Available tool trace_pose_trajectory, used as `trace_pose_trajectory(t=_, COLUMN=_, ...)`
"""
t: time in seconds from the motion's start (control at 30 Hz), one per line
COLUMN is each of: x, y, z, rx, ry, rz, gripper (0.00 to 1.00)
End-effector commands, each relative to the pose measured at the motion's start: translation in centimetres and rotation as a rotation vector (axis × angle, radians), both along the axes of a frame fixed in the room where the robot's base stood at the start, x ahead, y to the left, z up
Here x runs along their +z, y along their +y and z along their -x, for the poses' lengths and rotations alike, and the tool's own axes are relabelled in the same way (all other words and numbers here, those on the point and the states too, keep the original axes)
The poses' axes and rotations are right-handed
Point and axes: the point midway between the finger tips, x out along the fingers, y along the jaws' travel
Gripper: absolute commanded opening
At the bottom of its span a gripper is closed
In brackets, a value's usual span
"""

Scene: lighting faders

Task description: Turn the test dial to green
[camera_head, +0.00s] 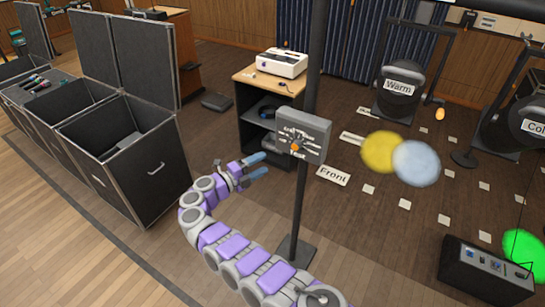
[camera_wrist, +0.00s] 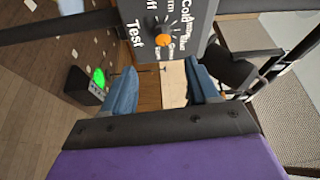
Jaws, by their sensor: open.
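In the wrist view the dial (camera_wrist: 163,40) is ringed by sideways labels, including Off, Cold, Blue and Green, with Test printed at one side. Which label the dial points to is too small to tell. My gripper (camera_head: 263,166) is open, its blue fingers to the left of the box and apart from it. In the wrist view my gripper (camera_wrist: 162,68) is empty, with the dial beyond the gap between its fingertips.
The stand's dark post (camera_head: 299,210) rises beside my arm. Open black cases (camera_head: 125,165) stand at left, and a wooden cabinet with a white device (camera_head: 283,63) is behind. Yellow (camera_head: 381,152), pale blue (camera_head: 416,163) and green (camera_head: 525,250) glowing patches show at right.

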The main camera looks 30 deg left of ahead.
Motion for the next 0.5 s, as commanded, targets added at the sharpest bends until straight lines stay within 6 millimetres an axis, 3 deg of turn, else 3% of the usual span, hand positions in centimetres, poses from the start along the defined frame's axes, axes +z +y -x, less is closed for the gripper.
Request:
trace_pose_trajectory(t=0.2, x=-0.1, y=1.5, z=2.7, rx=0.004, ry=-0.001, rz=0.0, gripper=0.59)
trace_pose_trajectory(t=0.5, x=-0.1, y=1.8, z=3.4, rx=0.002, ry=0.0, rz=0.0, gripper=0.59)
